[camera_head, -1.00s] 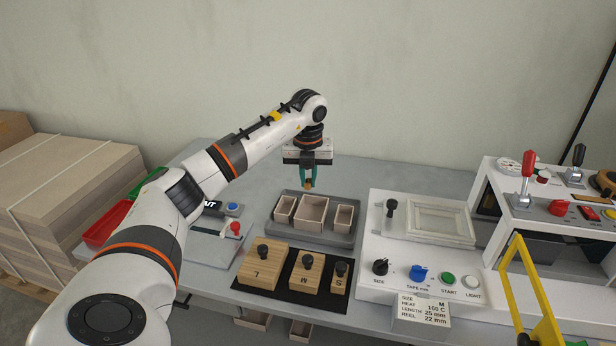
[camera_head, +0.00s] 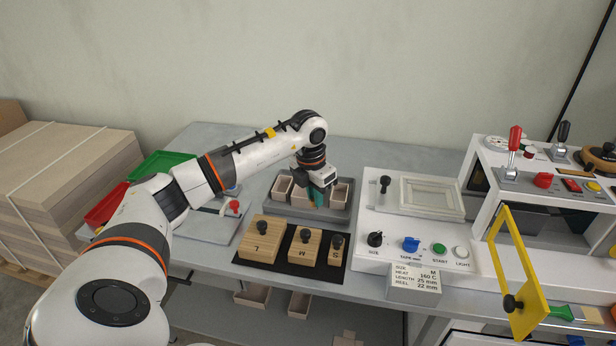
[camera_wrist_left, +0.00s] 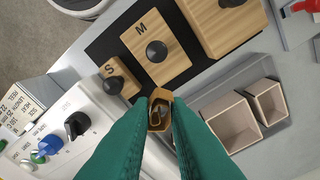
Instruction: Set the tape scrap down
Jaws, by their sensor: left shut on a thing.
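The tape scrap (camera_wrist_left: 159,109), a small curled brown piece, is between the green fingertips of my left gripper (camera_wrist_left: 158,125) in the left wrist view. The gripper is shut on it. In the head view my left gripper (camera_head: 318,198) hangs over the right part of the grey tray with box forms, and the scrap cannot be made out there. In the wrist view the scrap shows in front of the black mat's edge, near the S and M blocks; its height above the surface is unclear. My right gripper is not in view.
The grey tray (camera_head: 262,207) holds several open boxes. Wooden blocks L (camera_head: 258,243), M (camera_head: 303,250) and S (camera_head: 335,255) with black knobs stand on a black mat (camera_head: 270,268). The white machine (camera_head: 385,258) is to the right. Red (camera_head: 105,207) and green (camera_head: 160,164) bins are left.

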